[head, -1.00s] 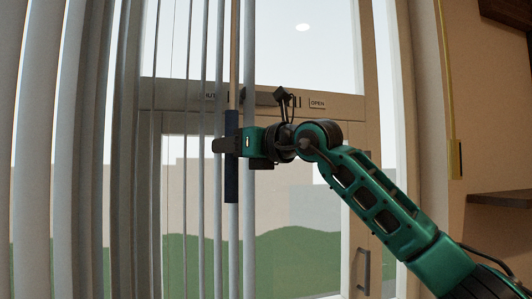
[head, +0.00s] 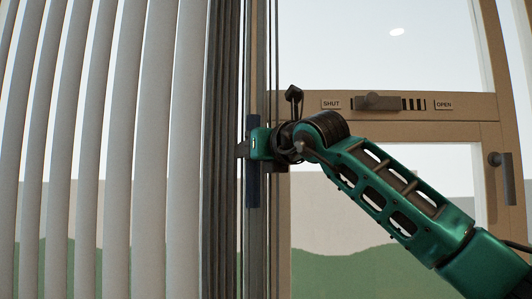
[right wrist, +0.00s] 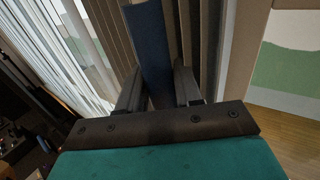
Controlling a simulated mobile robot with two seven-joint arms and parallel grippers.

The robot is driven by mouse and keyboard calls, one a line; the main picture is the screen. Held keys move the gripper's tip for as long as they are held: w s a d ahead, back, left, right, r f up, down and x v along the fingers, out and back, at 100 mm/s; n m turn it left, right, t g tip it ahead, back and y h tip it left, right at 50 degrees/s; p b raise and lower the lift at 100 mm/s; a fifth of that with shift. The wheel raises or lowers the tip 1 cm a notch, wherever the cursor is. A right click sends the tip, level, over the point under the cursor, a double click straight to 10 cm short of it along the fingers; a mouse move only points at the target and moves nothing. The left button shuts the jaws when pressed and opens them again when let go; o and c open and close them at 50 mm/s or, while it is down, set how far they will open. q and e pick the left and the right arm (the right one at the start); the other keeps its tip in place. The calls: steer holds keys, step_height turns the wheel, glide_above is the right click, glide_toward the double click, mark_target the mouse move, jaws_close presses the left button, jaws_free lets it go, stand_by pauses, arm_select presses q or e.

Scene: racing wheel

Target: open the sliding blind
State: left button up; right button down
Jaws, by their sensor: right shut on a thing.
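The sliding blind (head: 120,150) has tall pale vertical slats. They fan across the left of the head view and bunch into a dark stack just left of my gripper. A slim wand with a dark blue grip (head: 253,190) hangs beside the stack. My right gripper (head: 246,150) is shut on the blue grip. In the right wrist view the blue grip (right wrist: 150,50) stands between the two fingers, with brown slats behind it. My left gripper is in neither view.
Right of the gripper is a tan window frame (head: 410,130) with a sliding latch (head: 377,101) between SHUT and OPEN labels. A dark handle (head: 507,178) sits at the right. The glass between them is uncovered.

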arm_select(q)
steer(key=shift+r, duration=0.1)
arm_select(e)
steer(key=shift+a, duration=0.1)
steer(key=c, duration=0.9)
jaws_free()
arm_select(q)
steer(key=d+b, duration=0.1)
steer(key=b, duration=0.1)
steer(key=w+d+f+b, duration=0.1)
steer(key=b, duration=0.1)
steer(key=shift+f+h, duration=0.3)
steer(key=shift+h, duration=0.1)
arm_select(e)
steer(key=v, duration=1.3)
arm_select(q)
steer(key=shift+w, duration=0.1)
